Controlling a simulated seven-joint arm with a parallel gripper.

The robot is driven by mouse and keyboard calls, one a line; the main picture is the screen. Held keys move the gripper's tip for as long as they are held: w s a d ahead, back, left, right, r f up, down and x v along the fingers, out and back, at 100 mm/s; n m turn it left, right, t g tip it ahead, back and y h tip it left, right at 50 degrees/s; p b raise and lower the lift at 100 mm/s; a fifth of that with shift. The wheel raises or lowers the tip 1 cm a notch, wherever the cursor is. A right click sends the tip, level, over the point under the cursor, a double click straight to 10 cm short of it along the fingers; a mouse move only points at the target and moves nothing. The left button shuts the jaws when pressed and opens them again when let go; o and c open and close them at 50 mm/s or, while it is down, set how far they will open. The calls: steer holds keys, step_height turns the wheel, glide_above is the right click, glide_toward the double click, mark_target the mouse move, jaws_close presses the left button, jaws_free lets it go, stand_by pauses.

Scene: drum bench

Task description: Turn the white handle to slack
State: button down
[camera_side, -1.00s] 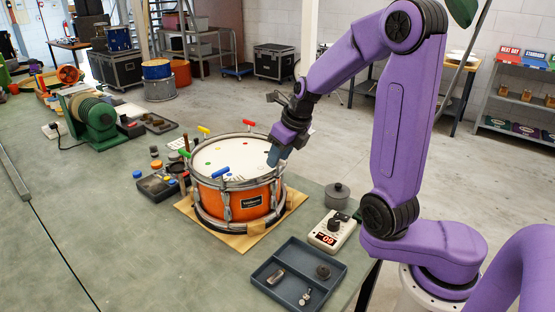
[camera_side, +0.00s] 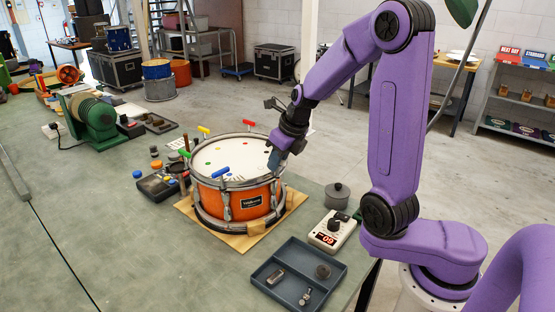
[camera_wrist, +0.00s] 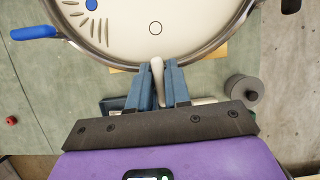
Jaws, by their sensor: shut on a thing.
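The orange snare drum (camera_side: 237,198) with a white head stands on a tan board on the bench. In the wrist view, my gripper (camera_wrist: 157,72) is at the drum's rim, with its two blue fingers on either side of the white handle (camera_wrist: 157,68). The fingers are shut on the handle, and its rounded end shows between them. In the side view, my gripper (camera_side: 275,158) is at the right of the drum's rim, and the white handle is hidden there. A blue handle (camera_side: 221,172) sits on the near rim; it also shows in the wrist view (camera_wrist: 33,32).
Red, yellow and green handles stand around the rim. A white meter with a red display (camera_side: 332,232), a grey lidded weight (camera_side: 337,194) and a dark parts tray (camera_side: 298,274) lie right of the drum.

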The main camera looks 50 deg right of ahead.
steer(key=shift+n, duration=0.4)
